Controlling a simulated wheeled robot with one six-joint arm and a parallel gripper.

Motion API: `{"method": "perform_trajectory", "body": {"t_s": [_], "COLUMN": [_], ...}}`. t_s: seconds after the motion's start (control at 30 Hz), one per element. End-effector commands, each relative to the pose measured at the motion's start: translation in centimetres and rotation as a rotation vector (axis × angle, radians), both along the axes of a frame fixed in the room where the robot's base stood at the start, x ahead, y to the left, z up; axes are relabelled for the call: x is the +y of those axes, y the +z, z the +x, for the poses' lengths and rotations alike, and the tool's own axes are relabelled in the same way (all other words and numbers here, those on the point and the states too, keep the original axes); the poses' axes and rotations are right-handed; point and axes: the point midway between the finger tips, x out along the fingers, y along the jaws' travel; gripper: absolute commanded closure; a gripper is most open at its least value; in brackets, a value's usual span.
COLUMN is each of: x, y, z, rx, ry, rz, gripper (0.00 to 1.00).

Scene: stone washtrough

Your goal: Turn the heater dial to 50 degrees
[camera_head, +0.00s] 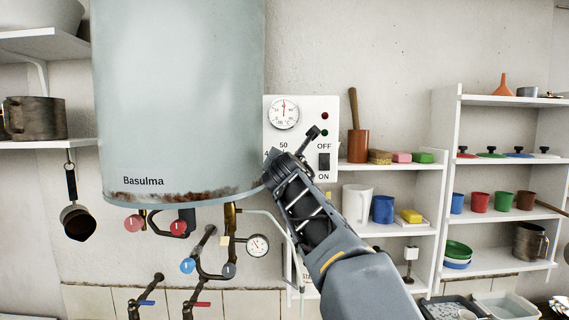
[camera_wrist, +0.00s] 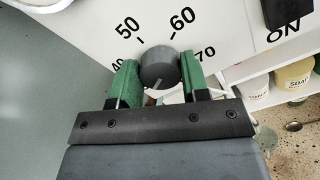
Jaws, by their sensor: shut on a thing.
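The heater dial (camera_wrist: 159,66) is a round grey knob on the white control panel (camera_wrist: 85,30). In the wrist view the marks 40, 50, 60 and 70 curve around its far side. A pale line shows on the knob's near edge, but I cannot tell its setting. My gripper (camera_wrist: 160,80) is shut on the dial, with one green finger on each side. In the head view my gripper (camera_head: 274,157) covers the dial at the panel's lower left; the 50 mark stays visible above it. The heater (camera_head: 182,100) is a pale tank labelled Basulma, left of the panel (camera_head: 316,112).
A round temperature gauge (camera_head: 284,113) sits above the dial. A black OFF/ON switch (camera_head: 323,161) is close on the right. Pipes, valves and a pressure gauge (camera_head: 257,245) hang below the tank. White shelves (camera_head: 490,180) with cups and lids stand right.

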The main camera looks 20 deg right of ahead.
Motion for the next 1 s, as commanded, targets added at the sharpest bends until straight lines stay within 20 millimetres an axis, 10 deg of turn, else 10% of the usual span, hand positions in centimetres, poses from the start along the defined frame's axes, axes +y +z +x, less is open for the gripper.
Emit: {"method": "perform_trajectory", "body": {"t_s": [1.0], "x": [-0.08], "y": [-0.27], "z": [-0.06], "rx": [-0.323], "ry": [0.002], "rz": [0.767], "gripper": [0.82]}}
